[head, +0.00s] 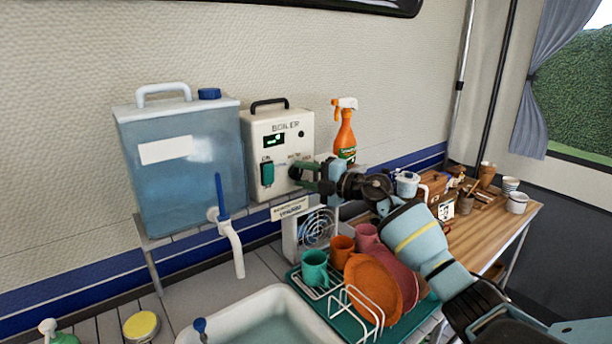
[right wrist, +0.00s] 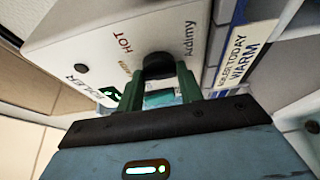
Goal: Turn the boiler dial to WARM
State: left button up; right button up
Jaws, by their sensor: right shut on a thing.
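The boiler (head: 259,137) is a white box with a black handle on the shelf by the wall, with a lit green display and a green switch (head: 267,174). Its black dial (right wrist: 158,64) shows in the right wrist view, with the word HOT printed beside it. My right gripper (head: 300,178) reaches in from the right and is shut on the dial, one green finger on each side. The dial's pointer is hidden, so its setting cannot be read. A sign reading "BOILER TODAY WARM" (right wrist: 238,62) is beside the boiler. My left gripper is not in view.
A water tank (head: 180,180) with a tap stands left of the boiler. An orange spray bottle (head: 345,137) stands to its right. Below are a small fan heater (head: 312,228), a dish rack with cups and plates (head: 375,285), and a sink (head: 250,318).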

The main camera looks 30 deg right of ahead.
jog(key=o, duration=1)
jog(key=shift+v, duration=3.95)
